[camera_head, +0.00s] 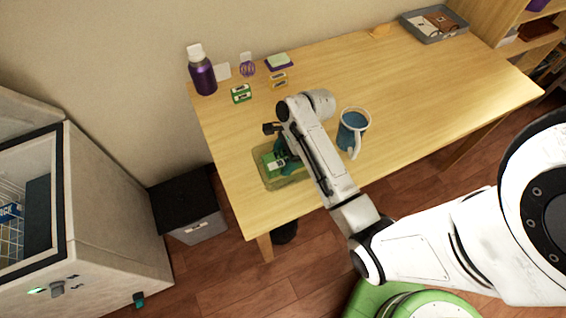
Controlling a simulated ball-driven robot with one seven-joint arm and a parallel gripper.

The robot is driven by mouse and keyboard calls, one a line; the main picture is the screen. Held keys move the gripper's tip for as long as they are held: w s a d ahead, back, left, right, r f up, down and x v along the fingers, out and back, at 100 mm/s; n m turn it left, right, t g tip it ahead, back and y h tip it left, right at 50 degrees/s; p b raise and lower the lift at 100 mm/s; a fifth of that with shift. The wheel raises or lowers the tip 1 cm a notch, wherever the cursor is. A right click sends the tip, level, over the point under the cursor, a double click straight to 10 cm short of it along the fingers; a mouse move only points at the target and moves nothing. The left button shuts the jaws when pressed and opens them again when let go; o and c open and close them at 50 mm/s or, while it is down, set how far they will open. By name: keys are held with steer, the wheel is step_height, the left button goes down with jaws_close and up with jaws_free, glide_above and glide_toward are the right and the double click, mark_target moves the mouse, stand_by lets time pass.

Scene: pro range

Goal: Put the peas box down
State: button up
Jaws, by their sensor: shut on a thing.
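A small green and white box (271,163), which looks like the peas box, is at my gripper (280,157) near the left front part of the table. My gripper points down and is shut on it; the arm and fingers hide part of the box. The box is over or inside a shallow see-through greenish tray (284,183) on the table. I cannot tell whether the box touches the tray's bottom.
A blue mug (352,127) stands just right of my arm. A purple bottle (202,74), another green box (241,93) and several small items stand at the back left. A grey tray (434,25) is at the far right. The table's middle right is clear.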

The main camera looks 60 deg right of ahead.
mark_target(284, 165)
steer(key=shift+f, duration=1.7)
steer(key=o, duration=1)
steer(key=shift+s+f, duration=0.1)
steer(key=shift+f, duration=0.05)
